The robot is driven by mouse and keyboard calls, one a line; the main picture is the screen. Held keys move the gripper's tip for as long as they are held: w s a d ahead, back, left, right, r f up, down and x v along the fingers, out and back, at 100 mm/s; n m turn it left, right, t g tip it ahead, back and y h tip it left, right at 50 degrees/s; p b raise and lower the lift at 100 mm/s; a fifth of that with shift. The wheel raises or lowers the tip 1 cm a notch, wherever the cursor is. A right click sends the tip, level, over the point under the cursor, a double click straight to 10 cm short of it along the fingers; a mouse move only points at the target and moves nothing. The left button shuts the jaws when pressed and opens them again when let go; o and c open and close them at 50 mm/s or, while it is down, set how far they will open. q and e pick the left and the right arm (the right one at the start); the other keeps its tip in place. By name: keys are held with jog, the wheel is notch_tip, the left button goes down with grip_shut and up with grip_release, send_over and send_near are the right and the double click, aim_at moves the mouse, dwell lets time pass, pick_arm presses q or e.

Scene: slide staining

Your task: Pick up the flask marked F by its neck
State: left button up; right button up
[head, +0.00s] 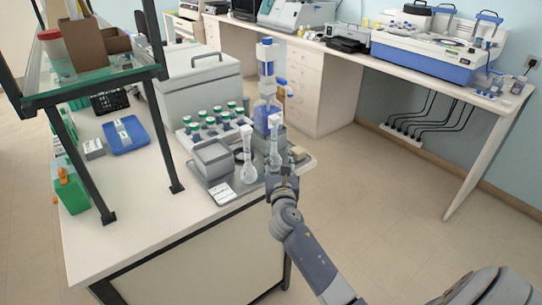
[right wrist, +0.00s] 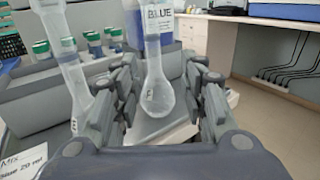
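The flask marked F (right wrist: 156,98) is clear, with a round bulb and a tall neck, and stands upright. Its letter shows on the bulb in the right wrist view. In the head view the flask (head: 274,150) stands at the tray's front right, behind my right gripper (head: 284,178). In the right wrist view the fingers of my right gripper (right wrist: 160,95) are apart, one on each side of the flask. A gap shows between the bulb and the right finger; contact on the left is unclear. The flask's top is cut off there. My left gripper is out of view.
A second clear flask (head: 248,168) stands close on the left, also in the right wrist view (right wrist: 68,60). Behind are a blue bottle (head: 264,108) and several green-capped vials (head: 212,122). A grey box (head: 212,158) and white card (head: 222,193) share the tray (head: 240,197).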

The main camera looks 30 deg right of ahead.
aim_at(274, 147)
jog(key=shift+a+r+x, duration=0.1)
jog(key=shift+a+x, duration=0.1)
jog(key=shift+x, duration=1.6)
jog(key=shift+a+r+x, duration=0.1)
jog(key=shift+a+x, duration=0.05)
jog(key=shift+x, duration=1.65)
jog(key=shift+w, duration=0.15)
grip_shut()
